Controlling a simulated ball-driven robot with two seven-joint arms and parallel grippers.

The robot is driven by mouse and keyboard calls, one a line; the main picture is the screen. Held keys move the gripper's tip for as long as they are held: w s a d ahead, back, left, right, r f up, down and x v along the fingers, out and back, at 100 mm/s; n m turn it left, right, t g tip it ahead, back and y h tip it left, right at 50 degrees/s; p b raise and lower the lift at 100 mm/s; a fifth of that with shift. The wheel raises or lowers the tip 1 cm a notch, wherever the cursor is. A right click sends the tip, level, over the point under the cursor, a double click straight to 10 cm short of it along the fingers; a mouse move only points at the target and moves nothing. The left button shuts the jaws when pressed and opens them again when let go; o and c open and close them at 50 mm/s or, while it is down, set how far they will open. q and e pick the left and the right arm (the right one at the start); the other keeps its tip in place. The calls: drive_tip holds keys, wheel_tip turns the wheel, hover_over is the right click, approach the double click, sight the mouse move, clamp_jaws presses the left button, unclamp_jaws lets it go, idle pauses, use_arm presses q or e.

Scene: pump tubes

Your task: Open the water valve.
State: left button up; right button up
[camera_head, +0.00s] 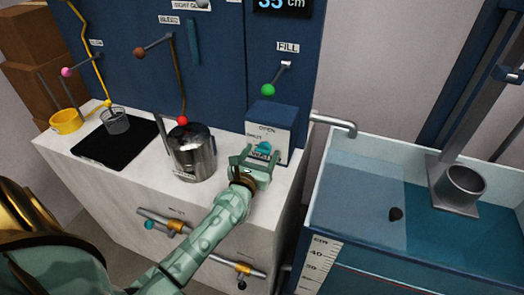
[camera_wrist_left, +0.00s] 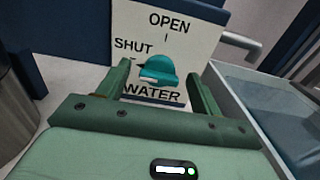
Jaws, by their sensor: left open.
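The water valve is a teal knob (camera_head: 264,147) on the white front of a blue box (camera_head: 272,117) at the right end of the white bench. In the left wrist view the knob (camera_wrist_left: 158,68) sits below the word OPEN, right of SHUT and above WATER. I cannot tell for certain which mark it points to. My left gripper (camera_head: 256,158) is open in front of the panel. In the left wrist view its fingers (camera_wrist_left: 159,76) stand left and right of the knob; contact is not clear. My right gripper is not in view.
A metal pot (camera_head: 191,158) stands on the bench left of the box. A grey spout (camera_head: 335,123) reaches over a water tank (camera_head: 365,200) at the right. Levers with coloured balls, including a green one (camera_head: 268,90), hang from the blue wall.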

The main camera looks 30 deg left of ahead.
use_arm(q)
drive_tip(key=shift+x, duration=0.8)
drive_tip(key=shift+s, duration=0.1)
drive_tip(key=c, duration=1)
